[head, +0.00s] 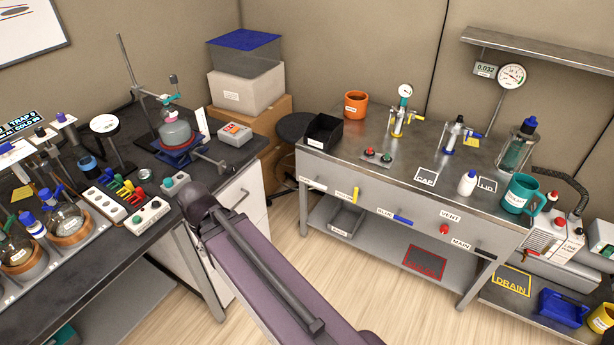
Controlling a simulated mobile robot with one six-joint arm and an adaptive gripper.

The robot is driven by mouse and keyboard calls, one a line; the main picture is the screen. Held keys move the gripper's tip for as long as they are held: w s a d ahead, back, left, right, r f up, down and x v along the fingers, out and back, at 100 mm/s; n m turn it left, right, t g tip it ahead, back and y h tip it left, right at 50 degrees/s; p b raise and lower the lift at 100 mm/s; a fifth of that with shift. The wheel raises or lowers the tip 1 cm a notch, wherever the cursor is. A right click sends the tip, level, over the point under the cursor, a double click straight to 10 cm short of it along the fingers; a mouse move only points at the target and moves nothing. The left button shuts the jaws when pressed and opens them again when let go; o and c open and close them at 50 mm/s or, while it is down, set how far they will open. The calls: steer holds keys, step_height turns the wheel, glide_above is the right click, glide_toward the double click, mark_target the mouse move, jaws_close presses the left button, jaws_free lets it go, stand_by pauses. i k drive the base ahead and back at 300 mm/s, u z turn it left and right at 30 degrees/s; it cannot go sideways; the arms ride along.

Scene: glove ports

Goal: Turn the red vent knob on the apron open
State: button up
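The red vent knob (444,229) sits on the front apron (372,206) of the steel table at the right, just below the label VENT. It is small here, and I cannot tell how it is turned. On the same apron are a yellow handle (356,194) and a blue handle (403,219) to its left, and the label MAIN (461,244) to its lower right. My arm crosses the lower middle of the head view, left of the table and apart from the knob. My gripper does not show.
The steel table's top holds an orange pot (355,104), a black bin (323,131), a teal mug (521,194) and glassware. A lower shelf (385,243) runs under the apron. Bare wooden floor (350,275) lies in front. A dark bench (115,190) with equipment stands left.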

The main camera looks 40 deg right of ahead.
mark_target(444, 229)
steer(key=z, duration=1.25)
